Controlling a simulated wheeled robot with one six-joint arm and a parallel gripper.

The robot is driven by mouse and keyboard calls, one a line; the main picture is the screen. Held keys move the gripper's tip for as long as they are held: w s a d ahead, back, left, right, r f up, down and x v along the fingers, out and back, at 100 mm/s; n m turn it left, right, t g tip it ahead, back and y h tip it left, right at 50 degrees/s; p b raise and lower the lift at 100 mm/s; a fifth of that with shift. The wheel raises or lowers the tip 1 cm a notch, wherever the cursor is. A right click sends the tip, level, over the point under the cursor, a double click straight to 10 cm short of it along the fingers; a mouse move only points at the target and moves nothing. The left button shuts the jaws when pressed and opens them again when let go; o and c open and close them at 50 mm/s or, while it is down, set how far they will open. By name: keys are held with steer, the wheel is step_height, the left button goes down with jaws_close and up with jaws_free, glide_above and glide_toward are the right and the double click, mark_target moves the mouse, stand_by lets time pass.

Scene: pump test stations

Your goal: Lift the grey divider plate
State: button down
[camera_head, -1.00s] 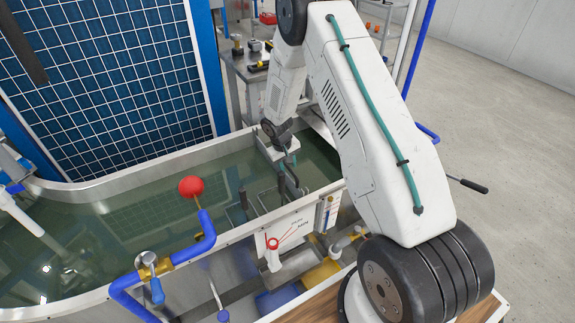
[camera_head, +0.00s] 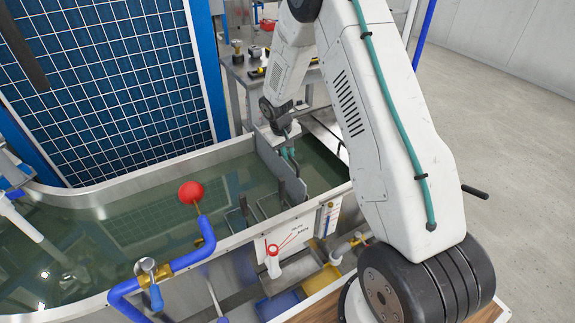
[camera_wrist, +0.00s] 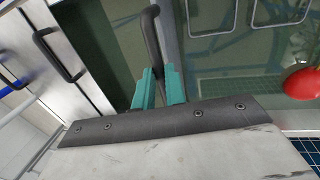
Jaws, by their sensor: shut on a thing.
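The grey divider plate (camera_head: 275,166) stands upright across the water tank (camera_head: 160,160), with its upper part above the water and its lower part hidden below. My gripper (camera_head: 291,155) is at the plate's top edge, shut on its dark handle. In the wrist view the teal fingers (camera_wrist: 160,90) close around the dark handle (camera_wrist: 152,35). The plate (camera_wrist: 173,40) shows there as a grey strip beside the handle.
A blue tiled panel (camera_head: 110,80) and a grey bench (camera_head: 250,75) stand behind.

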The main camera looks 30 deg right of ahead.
step_height(320, 180, up, 6)
steer(key=shift+w+r, duration=0.1)
steer(key=shift+r, duration=0.15)
steer(key=c, duration=1.5)
jaws_free()
steer(key=shift+o, duration=0.2)
step_height(320, 180, up, 8)
steer(key=a, duration=0.1)
steer(key=shift+a, duration=0.25)
steer(key=shift+s+f, duration=0.15)
steer(key=shift+s, duration=0.05)
